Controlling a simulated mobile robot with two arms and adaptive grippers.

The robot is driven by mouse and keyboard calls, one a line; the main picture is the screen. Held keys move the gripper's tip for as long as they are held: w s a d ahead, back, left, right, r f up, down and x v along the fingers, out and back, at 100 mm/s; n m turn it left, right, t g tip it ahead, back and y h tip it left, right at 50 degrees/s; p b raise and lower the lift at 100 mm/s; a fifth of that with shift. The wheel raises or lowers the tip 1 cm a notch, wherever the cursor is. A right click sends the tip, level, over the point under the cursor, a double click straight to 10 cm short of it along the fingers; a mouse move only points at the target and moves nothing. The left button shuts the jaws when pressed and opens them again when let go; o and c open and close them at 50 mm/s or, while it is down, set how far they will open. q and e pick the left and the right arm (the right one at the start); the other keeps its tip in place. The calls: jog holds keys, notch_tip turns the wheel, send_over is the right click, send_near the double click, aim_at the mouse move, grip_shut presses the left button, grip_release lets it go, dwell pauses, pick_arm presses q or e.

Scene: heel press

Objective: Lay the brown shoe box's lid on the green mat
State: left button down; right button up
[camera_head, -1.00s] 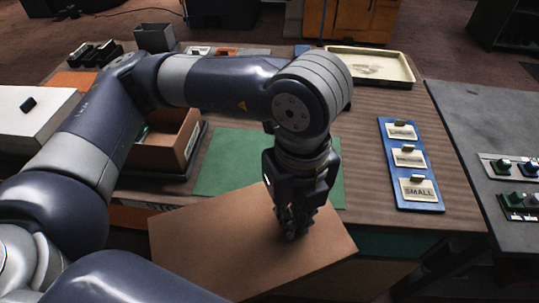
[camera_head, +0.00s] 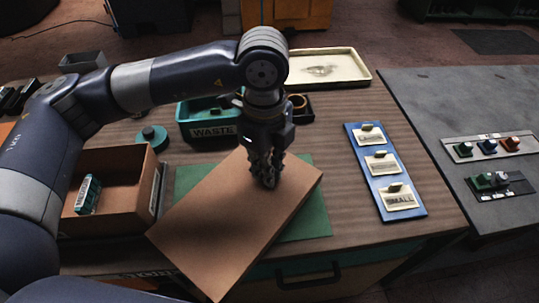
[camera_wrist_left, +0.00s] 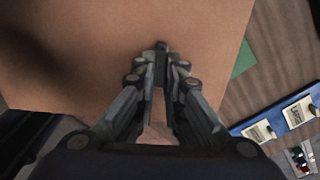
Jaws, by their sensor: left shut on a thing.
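My left gripper (camera_head: 268,180) is shut on the brown lid (camera_head: 232,222), near the middle of the lid's upper right part. The lid also fills much of the left wrist view (camera_wrist_left: 120,55). In the head view it is turned at an angle and covers much of the green mat (camera_head: 306,225); its lower corner reaches past the table's front edge. I cannot tell whether it touches the mat. The brown shoe box (camera_head: 110,220) stands open to the left of the mat, with a teal-labelled item (camera_head: 88,195) inside. My right gripper is not in view.
A teal bin marked WASTE (camera_head: 210,128) stands behind the mat. A blue board (camera_head: 385,170) with several cards lies to the right. A cream tray (camera_head: 325,68) is at the back. A teal roll (camera_head: 152,137) sits behind the box. Bare tabletop lies right of the mat.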

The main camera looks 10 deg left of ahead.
pick_arm(q)
jog(key=w, duration=0.2)
jog(key=w+p, duration=0.1)
jog(key=w, duration=0.2)
jog(key=shift+d+f, duration=0.1)
jog(key=shift+f, duration=0.25)
notch_tip(320, 180, down, 3)
jog(key=shift+r+p, duration=0.1)
jog(key=shift+p, duration=0.65)
jog(key=shift+f, duration=0.4)
jog(key=c, duration=1.7)
grip_release()
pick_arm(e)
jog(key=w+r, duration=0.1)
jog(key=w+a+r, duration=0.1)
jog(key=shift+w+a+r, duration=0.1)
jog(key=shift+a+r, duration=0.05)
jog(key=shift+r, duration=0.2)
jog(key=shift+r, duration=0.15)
